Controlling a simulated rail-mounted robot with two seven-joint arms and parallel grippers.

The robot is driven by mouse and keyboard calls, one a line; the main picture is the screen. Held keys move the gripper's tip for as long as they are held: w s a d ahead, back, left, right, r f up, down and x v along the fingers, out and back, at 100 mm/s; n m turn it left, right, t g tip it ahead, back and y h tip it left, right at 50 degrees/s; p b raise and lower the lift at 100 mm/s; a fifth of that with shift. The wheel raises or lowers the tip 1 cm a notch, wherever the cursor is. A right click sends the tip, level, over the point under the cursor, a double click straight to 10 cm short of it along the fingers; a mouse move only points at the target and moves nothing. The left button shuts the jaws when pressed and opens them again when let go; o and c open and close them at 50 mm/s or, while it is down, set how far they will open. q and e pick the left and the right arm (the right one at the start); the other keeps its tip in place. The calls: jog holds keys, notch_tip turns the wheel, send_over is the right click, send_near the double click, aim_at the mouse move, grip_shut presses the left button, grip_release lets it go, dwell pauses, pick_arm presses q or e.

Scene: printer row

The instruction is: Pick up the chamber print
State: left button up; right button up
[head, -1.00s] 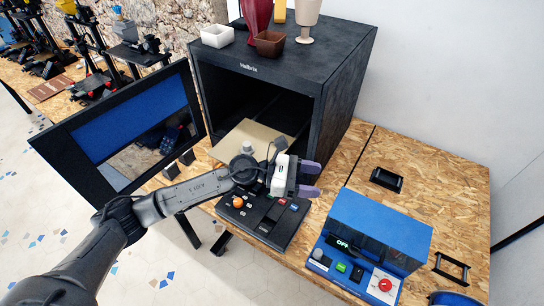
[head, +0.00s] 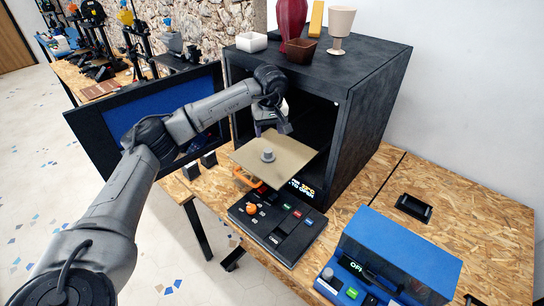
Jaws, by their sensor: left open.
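The chamber print (head: 267,156) is a small grey piece standing on a tan build plate (head: 290,165). The plate sits at the front of the open black printer chamber (head: 372,105). My left gripper (head: 273,128) is at the chamber mouth, above and just behind the print in the head view. It is open, with its fingers pointing down and apart from the print. The dark wrist partly hides the fingers. My right gripper is not in view.
The chamber door (head: 95,125) stands open at the left. A black control panel (head: 278,225) lies in front, and a blue box (head: 400,255) sits at the right.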

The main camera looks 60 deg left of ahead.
pick_arm(q)
send_over(268, 150)
jog(key=f, duration=0.2)
jog(key=d+f, duration=0.1)
jog(key=f, duration=0.1)
jog(key=shift+s+f, duration=0.1)
jog(key=shift+f, duration=0.25)
jog(key=f, duration=0.2)
jog(key=a+f+p, duration=0.1)
jog(key=f, duration=0.1)
jog(key=shift+f, duration=0.6)
grip_shut()
